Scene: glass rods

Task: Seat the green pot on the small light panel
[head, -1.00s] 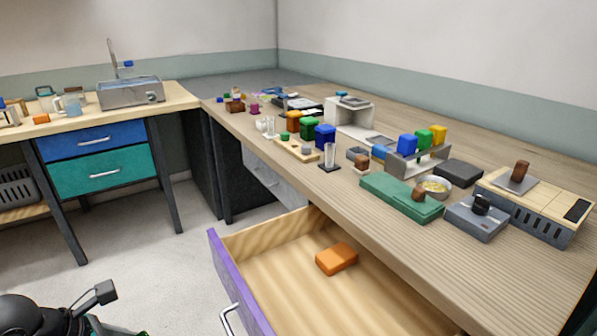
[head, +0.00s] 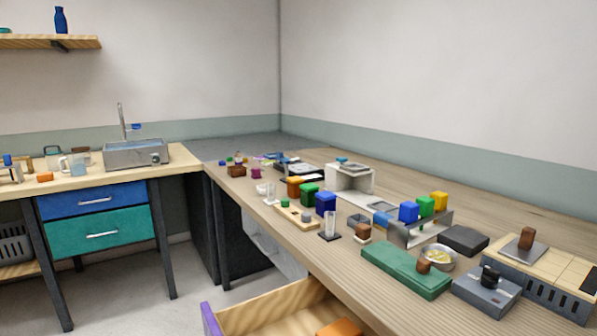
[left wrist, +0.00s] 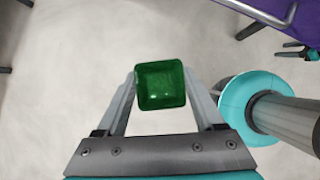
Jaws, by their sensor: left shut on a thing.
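The green pot (left wrist: 160,85), a small square-topped dark green piece, is between the fingers of my left gripper (left wrist: 160,92) in the left wrist view. The gripper is shut on it, above a pale grey floor. My left gripper is out of the head view. A small dark, two-pronged part with some teal (left wrist: 300,50) at the right edge of the left wrist view looks like my right gripper; its jaw state is unclear. I cannot pick out the small light panel for certain among the small things on the long bench.
The long wooden bench (head: 330,262) is crowded with coloured blocks, a green slab (head: 405,270), a grey box with a black knob (head: 487,293) and a pale stand (head: 349,178). Below its front edge an open drawer (head: 270,312) sticks out. A sink (head: 137,154) stands on the left bench.

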